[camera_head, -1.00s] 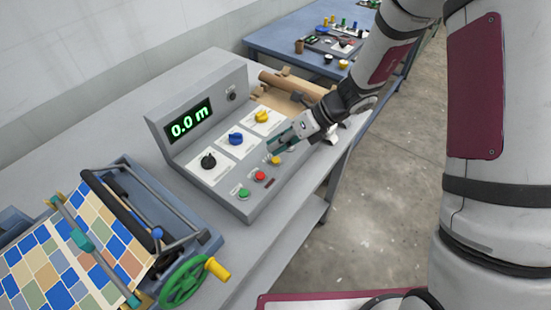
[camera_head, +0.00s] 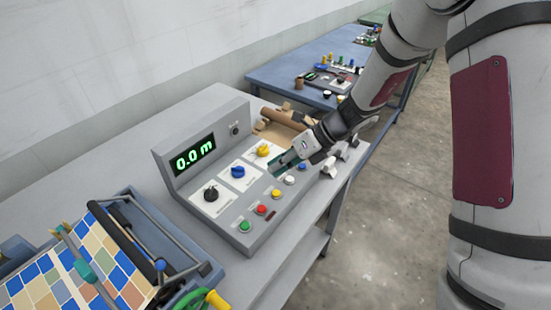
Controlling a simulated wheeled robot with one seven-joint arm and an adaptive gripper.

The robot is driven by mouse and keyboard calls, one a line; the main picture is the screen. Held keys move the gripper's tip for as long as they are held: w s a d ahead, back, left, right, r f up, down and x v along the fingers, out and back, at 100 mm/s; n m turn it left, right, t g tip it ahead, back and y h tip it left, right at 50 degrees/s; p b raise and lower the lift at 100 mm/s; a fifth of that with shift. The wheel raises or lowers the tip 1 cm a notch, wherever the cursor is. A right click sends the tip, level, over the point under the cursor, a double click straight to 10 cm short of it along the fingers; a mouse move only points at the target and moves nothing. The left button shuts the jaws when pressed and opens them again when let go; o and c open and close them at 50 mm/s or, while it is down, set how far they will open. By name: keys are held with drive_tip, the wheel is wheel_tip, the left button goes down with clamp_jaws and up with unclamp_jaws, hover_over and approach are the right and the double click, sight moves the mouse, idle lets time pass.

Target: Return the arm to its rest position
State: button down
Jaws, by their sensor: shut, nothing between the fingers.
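My arm (camera_head: 385,85) reaches in from the upper right over the right end of the control panel. My gripper (camera_head: 280,166) is shut and empty, in the air over the panel with its tips close to the yellow knob and the row of buttons. The grey control panel (camera_head: 262,232) has a green display (camera_head: 193,154) reading 0.0 m. It bears a black knob (camera_head: 211,194), a blue knob (camera_head: 238,172) and a yellow knob (camera_head: 263,150). Green (camera_head: 245,226), red (camera_head: 261,209), white (camera_head: 290,180) and other buttons line its front.
A blue table (camera_head: 290,75) with small items stands farther back. The floor (camera_head: 385,210) at right is clear.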

drive_tip(key=s+d+r+n+h, duration=0.2)
drive_tip(key=s+d+r+n, duration=0.1)
drive_tip(key=s+r+n, duration=0.3)
drive_tip(key=s+d+r+n+h, duration=0.1)
drive_tip(key=s+d+r+n, duration=0.2)
drive_tip(key=r+n, duration=0.5)
drive_tip(key=s+d+r+n+t+h, duration=0.5)
drive_tip(key=s+d+r+n, duration=0.4)
drive_tip(key=s+d+n, duration=0.2)
drive_tip(key=s+n+h+b, duration=0.1)
drive_tip(key=s+n, duration=0.1)
drive_tip(key=s, duration=0.1)
drive_tip(key=shift+s+d, duration=0.15)
drive_tip(key=shift+d, duration=0.25)
drive_tip(key=shift+r, duration=0.1)
